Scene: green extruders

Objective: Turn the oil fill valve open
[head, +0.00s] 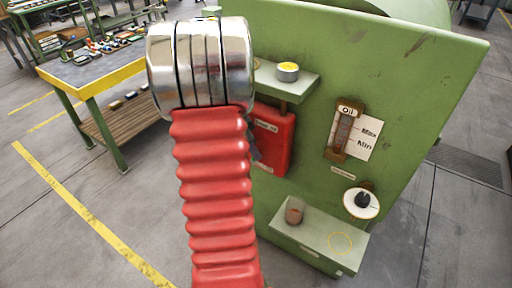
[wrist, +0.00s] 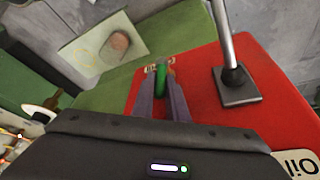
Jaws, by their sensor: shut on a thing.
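In the wrist view, the two grey fingers of my gripper (wrist: 162,93) are shut on a small green handle (wrist: 159,78), which I take to be the oil fill valve. It sits at the edge of the red oil tank (wrist: 205,75), with brass-coloured metal at its end. How far the valve is turned cannot be told. In the head view, the red tank (head: 275,142) hangs on the green machine, partly behind my red arm. The valve and my gripper are mostly hidden there. The oil gauge (head: 346,130), marked Max and Min, is right of the tank.
A metal rod on a black square base (wrist: 238,88) stands on the tank, right of my fingers. A lower ledge (head: 310,246) holds a brownish cup (head: 294,210) beside a yellow circle. An upper shelf (head: 296,88) holds a yellow-topped tin (head: 287,71). A black knob (head: 362,200) sits right.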

